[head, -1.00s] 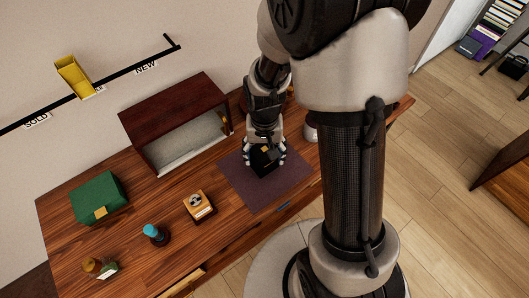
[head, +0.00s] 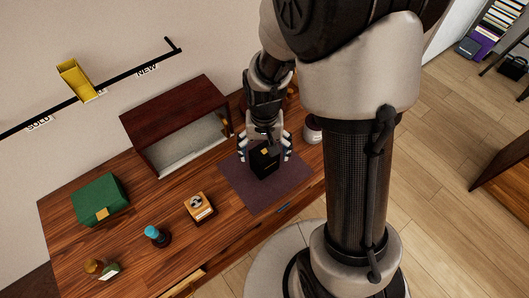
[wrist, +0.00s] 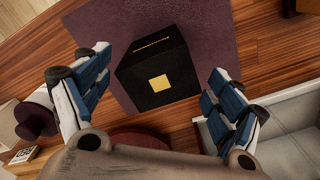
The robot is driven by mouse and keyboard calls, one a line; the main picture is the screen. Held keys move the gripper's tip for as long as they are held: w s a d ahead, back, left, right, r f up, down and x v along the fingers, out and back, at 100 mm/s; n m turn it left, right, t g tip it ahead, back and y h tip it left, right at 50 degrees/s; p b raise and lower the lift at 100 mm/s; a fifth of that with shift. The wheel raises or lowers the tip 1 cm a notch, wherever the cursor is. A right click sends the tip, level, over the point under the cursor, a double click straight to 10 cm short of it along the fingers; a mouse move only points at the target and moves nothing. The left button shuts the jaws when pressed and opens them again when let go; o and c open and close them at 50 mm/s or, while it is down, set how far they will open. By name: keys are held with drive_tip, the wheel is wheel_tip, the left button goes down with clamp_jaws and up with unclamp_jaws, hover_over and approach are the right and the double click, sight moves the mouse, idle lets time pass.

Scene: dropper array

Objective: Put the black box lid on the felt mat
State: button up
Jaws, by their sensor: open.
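The black box lid (head: 264,164), a boxy black piece with a gold square, rests on the purple felt mat (head: 282,187). In the wrist view the black box lid (wrist: 158,84) shows its gold square and small gold lettering, with the felt mat (wrist: 218,22) beyond and beside it. My gripper (head: 264,155) is open, just above and around the lid. In the wrist view its blue-padded fingers stand apart on both sides of the lid, with gaps between. The lid's underside is hidden.
A dark wooden cabinet (head: 175,110) with an open front stands behind left of the mat. A green box (head: 100,198), a blue-topped dropper bottle (head: 157,236) and a small wooden block (head: 199,207) stand to the left. A pale jar (head: 312,132) stands close on the right.

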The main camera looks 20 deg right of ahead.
drive_tip(key=s+r+n+t+p, duration=0.1)
drive_tip(key=s+r, duration=0.2)
drive_tip(key=r, duration=0.7)
drive_tip(key=s+r+n+t+p, duration=0.1)
drive_tip(key=s+r+p, duration=0.15)
drive_tip(key=r, duration=0.75)
drive_tip(key=s+r+n+t, duration=0.1)
drive_tip(key=s+r+t, duration=0.1)
drive_tip(key=s+r, duration=0.3)
drive_tip(key=s, duration=0.4)
drive_tip(key=shift+s+r+n+t+b, duration=0.3)
drive_tip(key=shift+r+b, duration=0.05)
drive_tip(key=shift+b, duration=0.05)
drive_tip(key=shift+c, duration=0.2)
